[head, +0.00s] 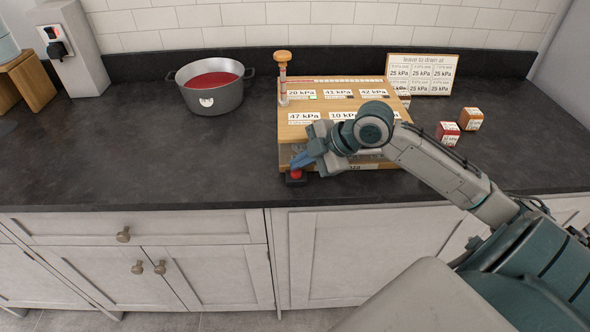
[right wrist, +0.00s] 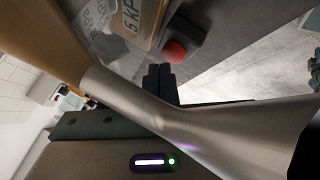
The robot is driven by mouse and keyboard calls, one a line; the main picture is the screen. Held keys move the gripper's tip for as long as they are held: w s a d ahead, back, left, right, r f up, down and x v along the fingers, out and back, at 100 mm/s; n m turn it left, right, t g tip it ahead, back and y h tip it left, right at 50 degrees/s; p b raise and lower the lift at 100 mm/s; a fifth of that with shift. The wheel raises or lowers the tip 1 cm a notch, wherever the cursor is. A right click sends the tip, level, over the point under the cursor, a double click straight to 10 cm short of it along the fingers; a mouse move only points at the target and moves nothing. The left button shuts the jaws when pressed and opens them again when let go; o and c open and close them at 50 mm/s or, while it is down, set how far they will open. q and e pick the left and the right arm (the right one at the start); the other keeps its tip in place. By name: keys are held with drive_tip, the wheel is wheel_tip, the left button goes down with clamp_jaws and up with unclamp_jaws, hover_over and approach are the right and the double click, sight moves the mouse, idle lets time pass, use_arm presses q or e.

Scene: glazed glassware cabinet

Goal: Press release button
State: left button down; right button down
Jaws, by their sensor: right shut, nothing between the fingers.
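The release button is a red button (head: 296,174) on a small black base, at the front of the wooden-topped box (head: 283,157) close to the counter's front edge. In the right wrist view the red button (right wrist: 175,51) shows just beyond my fingertips. My right gripper (head: 298,162) is shut and empty, pointing at the button from above and slightly behind it in the head view. In the right wrist view the shut fingers (right wrist: 160,76) look a little apart from the button; contact cannot be made out. My left gripper is out of view.
A grey pot (head: 212,97) of red liquid stands left of the box. A wooden-knobbed plunger (head: 283,75) rises at the box's back left corner. A sign (head: 422,74) and small labelled blocks (head: 448,133) are at the right. The counter left of the button is clear.

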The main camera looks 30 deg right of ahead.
drive_tip(key=shift+s+f, duration=0.25)
drive_tip(key=shift+f, duration=0.3)
drive_tip(key=shift+w+r+p, duration=0.1)
drive_tip(key=shift+r+p, duration=0.4)
drive_tip(key=shift+p, duration=0.05)
drive_tip(key=r+p, duration=0.1)
drive_tip(key=r, duration=0.1)
drive_tip(key=r+p, duration=0.2)
drive_tip(key=shift+s+d, duration=0.2)
drive_tip(key=shift+w+r+p, duration=0.1)
drive_tip(key=shift+r+p, duration=0.25)
drive_tip(key=shift+p, duration=0.05)
drive_tip(key=shift+w+f, duration=0.1)
